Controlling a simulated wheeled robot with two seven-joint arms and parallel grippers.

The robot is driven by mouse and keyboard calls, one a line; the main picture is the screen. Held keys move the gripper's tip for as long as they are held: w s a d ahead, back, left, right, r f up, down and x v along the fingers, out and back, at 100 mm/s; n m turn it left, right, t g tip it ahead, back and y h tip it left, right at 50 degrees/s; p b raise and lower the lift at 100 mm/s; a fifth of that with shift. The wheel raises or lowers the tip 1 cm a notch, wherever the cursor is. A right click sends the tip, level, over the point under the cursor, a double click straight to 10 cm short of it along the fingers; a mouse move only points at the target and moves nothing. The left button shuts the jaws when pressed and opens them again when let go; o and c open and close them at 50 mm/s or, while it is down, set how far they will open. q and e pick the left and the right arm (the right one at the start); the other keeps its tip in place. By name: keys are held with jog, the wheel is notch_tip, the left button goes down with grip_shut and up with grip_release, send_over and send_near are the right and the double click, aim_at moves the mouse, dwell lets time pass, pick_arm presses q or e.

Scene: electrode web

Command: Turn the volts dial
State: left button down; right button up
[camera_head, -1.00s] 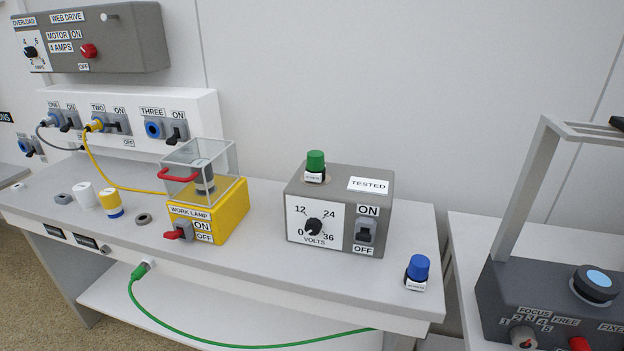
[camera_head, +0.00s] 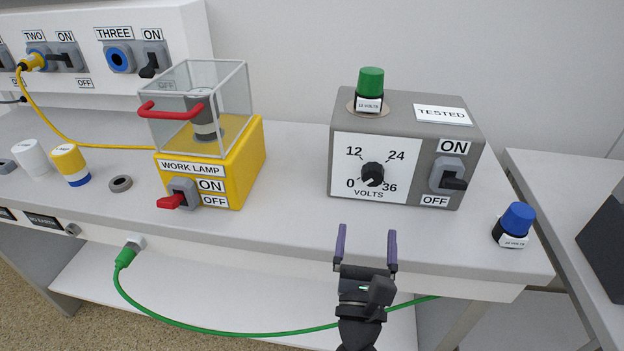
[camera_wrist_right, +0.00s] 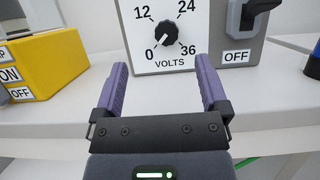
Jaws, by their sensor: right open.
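The volts dial (camera_head: 372,174) is a black knob on a white scale plate marked 0, 12, 24 and 36, on the front of a grey box (camera_head: 408,104). Its white pointer mark is aimed down-left, near 0. The dial also shows in the right wrist view (camera_wrist_right: 166,33), beyond the fingertips and between them. My right gripper (camera_head: 366,247) is open and empty, in front of the bench edge and below the dial, apart from it. Its purple fingers (camera_wrist_right: 163,82) point at the box front. My left gripper is not in view.
A green-capped lamp (camera_head: 369,90) stands on the box, beside a switch (camera_head: 448,177) on its front. A blue-capped lamp (camera_head: 514,225) stands right near the bench edge. A yellow work lamp box (camera_head: 240,160) stands left. The bench before the dial is clear.

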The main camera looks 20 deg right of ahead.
aim_at(372, 183)
jog(key=w+d+b, duration=0.1)
jog(key=w+d, duration=0.1)
jog(key=w, duration=0.1)
jog(key=w+d, duration=0.2)
jog(key=w, duration=0.1)
jog(key=w+d+b, duration=0.1)
jog(key=w+d, duration=0.1)
jog(key=w, duration=0.1)
jog(key=shift+w+d+r+b, duration=0.2)
jog(key=shift+w+d+b, duration=0.1)
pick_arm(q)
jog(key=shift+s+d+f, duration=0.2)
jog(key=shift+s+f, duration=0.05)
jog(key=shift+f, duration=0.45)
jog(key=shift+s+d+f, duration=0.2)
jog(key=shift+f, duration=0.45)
pick_arm(e)
jog(key=shift+w+d+r, duration=0.25)
jog(key=shift+w+r, duration=0.05)
jog(key=shift+w, duration=0.15)
jog(key=c, duration=0.5)
grip_shut()
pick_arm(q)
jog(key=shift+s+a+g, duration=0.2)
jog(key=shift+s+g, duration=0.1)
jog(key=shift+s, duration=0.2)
